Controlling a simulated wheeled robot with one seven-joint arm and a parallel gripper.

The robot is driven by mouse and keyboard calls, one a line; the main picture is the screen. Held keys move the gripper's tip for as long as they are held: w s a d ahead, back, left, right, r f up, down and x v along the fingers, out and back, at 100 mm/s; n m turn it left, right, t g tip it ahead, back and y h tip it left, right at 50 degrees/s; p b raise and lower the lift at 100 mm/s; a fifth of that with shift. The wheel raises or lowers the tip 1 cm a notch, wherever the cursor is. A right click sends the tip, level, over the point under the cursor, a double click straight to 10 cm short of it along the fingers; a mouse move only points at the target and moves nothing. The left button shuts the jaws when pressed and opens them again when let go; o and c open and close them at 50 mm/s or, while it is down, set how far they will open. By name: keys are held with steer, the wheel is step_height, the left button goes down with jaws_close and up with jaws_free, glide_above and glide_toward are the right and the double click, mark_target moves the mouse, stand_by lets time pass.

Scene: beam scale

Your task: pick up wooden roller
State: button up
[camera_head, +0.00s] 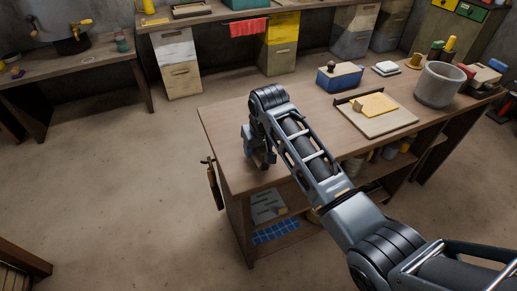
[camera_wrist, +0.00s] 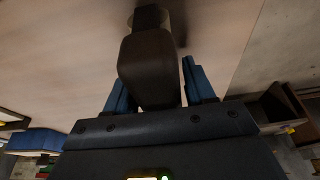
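A dark brown block-like piece with a narrower dark end, likely the wooden roller (camera_wrist: 148,65), fills the middle of the wrist view. My gripper (camera_wrist: 155,73) has its two blue fingers on either side of it. The left finger is partly hidden behind the piece; a thin gap seems to show beside the right finger. Firm contact cannot be made out. In the head view my gripper (camera_head: 259,158) points down at the left end of the wooden workbench (camera_head: 226,138). There the roller is mostly hidden by my gripper and arm.
A board with a yellow sheet (camera_head: 375,105), a blue box (camera_head: 339,77) and a grey bucket (camera_head: 438,84) stand farther right on the workbench. A brush-like tool (camera_head: 214,185) hangs at its left edge. Bare benchtop lies behind my arm.

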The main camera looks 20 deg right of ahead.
steer(key=c, duration=0.9)
steer(key=shift+r, duration=0.2)
steer(key=shift+r, duration=0.25)
steer(key=r, duration=0.2)
steer(key=r+b, duration=0.1)
steer(key=r, duration=0.1)
steer(key=shift+d+r, duration=0.1)
steer(key=shift+d, duration=0.2)
steer(key=s+d+r+b, duration=0.1)
steer(key=s+d+r, duration=0.2)
steer(key=d+r, duration=0.3)
steer(key=d, duration=0.4)
steer(key=shift+d+r, duration=0.25)
steer(key=shift+d, duration=0.05)
